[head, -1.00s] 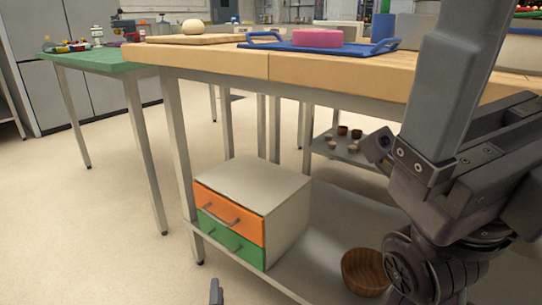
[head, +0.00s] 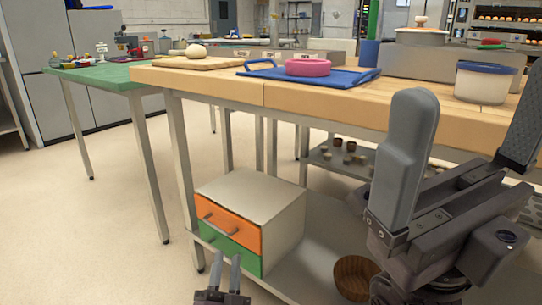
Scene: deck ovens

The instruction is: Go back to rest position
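My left gripper (head: 228,254) shows at the bottom edge, its two thin fingers pointing up with a gap between them. It is open and empty, in front of the drawer box. My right gripper (head: 468,130) is large and close to the camera at the right. Its fingers are spread wide with nothing between them, and one is cut off by the right edge. The grey drawer box (head: 262,196) stands on the lower shelf, with an orange drawer (head: 236,232) above a green drawer (head: 225,249). Both drawers look shut.
A wooden table (head: 205,79) bears a blue tray (head: 350,82) with a pink round thing (head: 308,68), dough (head: 196,51) and a lidded tub (head: 484,84). A brown bowl (head: 353,281) sits on the lower shelf (head: 312,262). The floor at left is clear.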

